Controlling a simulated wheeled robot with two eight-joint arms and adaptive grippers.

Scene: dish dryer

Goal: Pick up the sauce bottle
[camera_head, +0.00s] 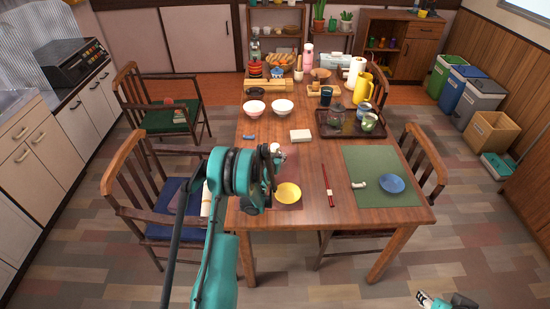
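I cannot make out for sure which thing is the sauce bottle. A small dark-topped bottle (255,50) stands at the far left end of the wooden table, and a pink bottle (307,57) stands at the far end. My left gripper (277,156) is over the near left part of the table, just beyond a yellow bowl (288,193). It is largely hidden by my own wrist, and its fingers are too small to read. My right gripper (446,301) is at the bottom right edge, low and away from the table, partly cut off.
The wooden table (310,215) holds two pink-white bowls, a white block (301,136), red chopsticks (327,184), a green mat (375,203) with a blue bowl, and a dark tray (327,128) with a teapot. Chairs stand at both sides.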

